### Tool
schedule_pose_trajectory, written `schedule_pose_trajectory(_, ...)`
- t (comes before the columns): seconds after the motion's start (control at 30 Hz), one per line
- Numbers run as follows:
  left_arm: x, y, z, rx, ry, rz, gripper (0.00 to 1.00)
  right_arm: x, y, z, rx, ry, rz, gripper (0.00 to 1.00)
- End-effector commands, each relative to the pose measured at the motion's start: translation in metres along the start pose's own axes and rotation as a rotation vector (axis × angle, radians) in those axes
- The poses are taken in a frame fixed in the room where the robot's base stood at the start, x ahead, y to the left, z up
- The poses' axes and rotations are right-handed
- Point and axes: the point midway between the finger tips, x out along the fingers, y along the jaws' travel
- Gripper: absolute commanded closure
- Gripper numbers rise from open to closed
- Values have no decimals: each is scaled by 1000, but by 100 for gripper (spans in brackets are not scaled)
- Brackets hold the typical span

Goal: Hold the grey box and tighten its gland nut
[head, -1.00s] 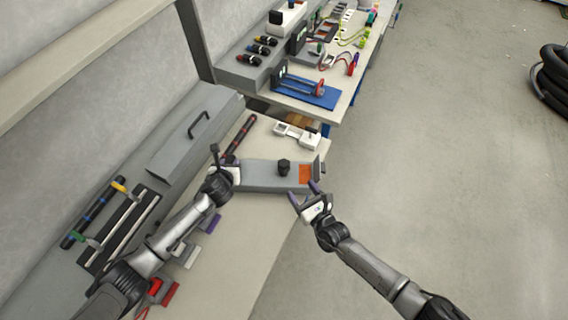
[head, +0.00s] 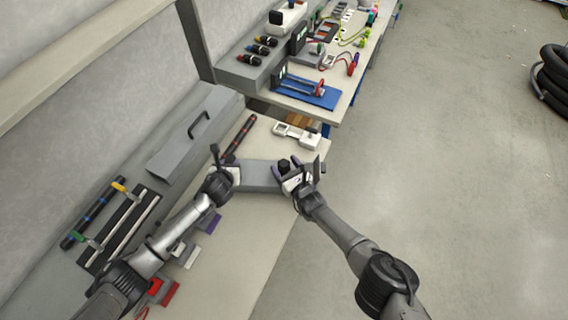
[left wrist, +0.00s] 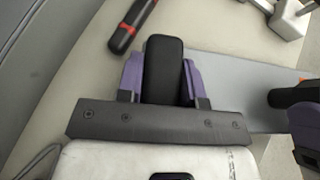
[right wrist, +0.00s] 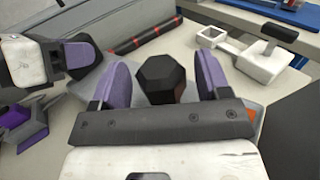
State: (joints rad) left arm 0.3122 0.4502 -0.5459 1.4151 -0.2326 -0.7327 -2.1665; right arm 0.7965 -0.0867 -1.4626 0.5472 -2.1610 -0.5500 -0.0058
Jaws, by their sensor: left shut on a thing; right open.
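The grey box (head: 260,174) lies on the bench; its grey top also shows in the left wrist view (left wrist: 232,92). My left gripper (head: 226,168) is at its left end, shut on a black handle-like piece (left wrist: 165,70) between its purple fingers. The black hexagonal gland nut (right wrist: 160,78) stands up at the box's right part. My right gripper (right wrist: 160,85) is open, with one purple finger on each side of the nut; contact is not visible. The right gripper partly covers the box and nut in the head view.
A black and red rod (head: 240,134) lies behind the box. A white device (head: 296,134) stands beyond it. A grey toolbox (head: 195,138) is at the left. Purple, white and red pieces lie toward the front.

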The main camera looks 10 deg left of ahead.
Motion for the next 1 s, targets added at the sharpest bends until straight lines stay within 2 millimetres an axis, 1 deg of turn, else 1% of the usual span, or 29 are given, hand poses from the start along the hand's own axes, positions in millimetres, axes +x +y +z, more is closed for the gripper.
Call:
schedule_pose_trajectory(0.2, 0, 0, 0, 0, -1, 0, 85, 6, 0, 2, 0, -1, 1, 30)
schedule_pose_trajectory(0.63, 0, 0, 0, 0, -1, 0, 85, 7, 0, 2, -1, -1, 1, 31)
schedule_pose_trajectory(1.0, 0, 0, 0, 0, -1, 0, 85, 7, 0, 2, -1, -1, 1, 67)
